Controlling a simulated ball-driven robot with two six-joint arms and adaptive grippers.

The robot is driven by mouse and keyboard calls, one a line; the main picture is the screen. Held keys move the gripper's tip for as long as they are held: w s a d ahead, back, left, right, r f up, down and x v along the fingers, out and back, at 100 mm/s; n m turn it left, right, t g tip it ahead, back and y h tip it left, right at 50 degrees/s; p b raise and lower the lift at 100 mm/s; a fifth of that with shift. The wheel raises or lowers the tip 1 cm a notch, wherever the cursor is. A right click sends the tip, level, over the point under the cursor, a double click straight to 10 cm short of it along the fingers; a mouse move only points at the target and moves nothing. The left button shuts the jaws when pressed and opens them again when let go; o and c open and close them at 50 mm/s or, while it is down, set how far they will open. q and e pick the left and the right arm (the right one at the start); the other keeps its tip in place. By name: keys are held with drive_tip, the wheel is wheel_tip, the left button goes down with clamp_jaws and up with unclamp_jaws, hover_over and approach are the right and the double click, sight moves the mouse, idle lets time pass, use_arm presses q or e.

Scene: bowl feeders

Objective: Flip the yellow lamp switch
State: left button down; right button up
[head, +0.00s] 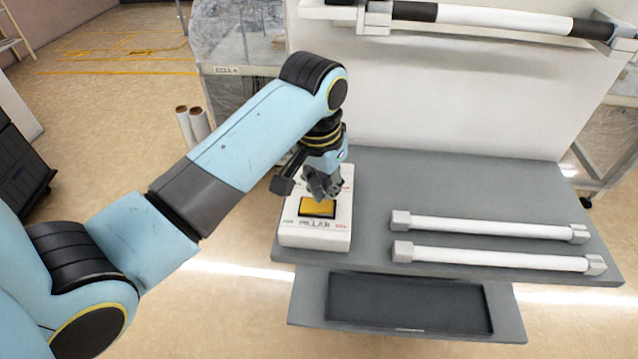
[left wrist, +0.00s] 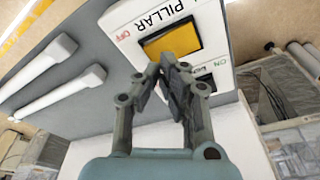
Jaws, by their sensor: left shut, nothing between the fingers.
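The yellow lamp switch (head: 318,208) is a yellow rocker set in a white box (head: 315,241) labelled PILLAR. The box sits on the left end of the grey table. In the left wrist view the yellow switch (left wrist: 172,43) shows between the red OFF mark and the green ON mark. My left gripper (head: 322,194) is shut and empty, pointing down over the far part of the box beside the switch. In the left wrist view its fingertips (left wrist: 170,66) overlap the switch's edge on the ON side; I cannot tell whether they touch it. My right gripper is not in view.
Two white tubes with grey ends, one farther (head: 490,227) and one nearer (head: 497,258), lie on the grey table (head: 400,180) to the right of the box. A dark tray (head: 410,304) is on a lower shelf. A white panel (head: 440,100) stands behind the table.

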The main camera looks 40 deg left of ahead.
sight(325, 205)
use_arm(q)
drive_tip(key=shift+f, duration=0.15)
idle(0.3)
drive_tip(key=shift+f+b, duration=0.45)
drive_tip(key=shift+f, duration=0.75)
idle(0.3)
wheel_tip(325, 205, up, 3)
drive_tip(key=shift+f+p, duration=0.1)
drive_tip(key=shift+p, duration=1)
drive_tip(key=shift+r, duration=2.15)
